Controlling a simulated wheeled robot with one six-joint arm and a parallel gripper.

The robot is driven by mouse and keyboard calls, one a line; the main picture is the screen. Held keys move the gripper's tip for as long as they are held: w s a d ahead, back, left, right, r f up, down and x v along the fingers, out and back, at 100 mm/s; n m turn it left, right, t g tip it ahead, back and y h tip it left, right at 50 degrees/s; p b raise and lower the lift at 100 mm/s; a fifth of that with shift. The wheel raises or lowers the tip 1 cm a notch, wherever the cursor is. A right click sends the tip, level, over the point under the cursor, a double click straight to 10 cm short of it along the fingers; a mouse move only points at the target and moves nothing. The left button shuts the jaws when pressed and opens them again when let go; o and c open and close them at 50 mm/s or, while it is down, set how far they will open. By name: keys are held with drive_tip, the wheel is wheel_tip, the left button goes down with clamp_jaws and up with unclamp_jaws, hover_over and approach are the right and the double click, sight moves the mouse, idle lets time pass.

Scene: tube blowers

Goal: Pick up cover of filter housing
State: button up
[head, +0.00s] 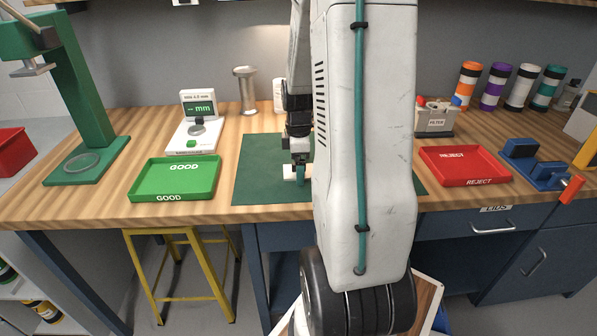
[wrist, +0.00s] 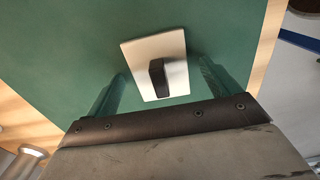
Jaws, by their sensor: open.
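The cover of the filter housing, a white rectangular plate with a black raised grip, lies on the green mat; it shows in the wrist view (wrist: 137,54) and as a small white patch in the head view (head: 289,172). My gripper (wrist: 163,72) is open, with its two teal fingers on either side of the cover and the black grip between them. In the head view my gripper (head: 301,175) is low over the mat and hides part of the cover. I cannot tell whether the fingers touch it. The filter housing (head: 436,122), labelled FILTER, stands back right.
The green mat (head: 258,185) is otherwise clear where visible; my arm hides its right part. A green GOOD tray (head: 150,190) is left and a red REJECT tray (head: 440,170) right. A gauge (head: 190,140) and a metal post (head: 246,95) stand behind.

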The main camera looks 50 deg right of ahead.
drive_tip(key=c, duration=1.1)
drive_tip(key=shift+r, duration=0.15)
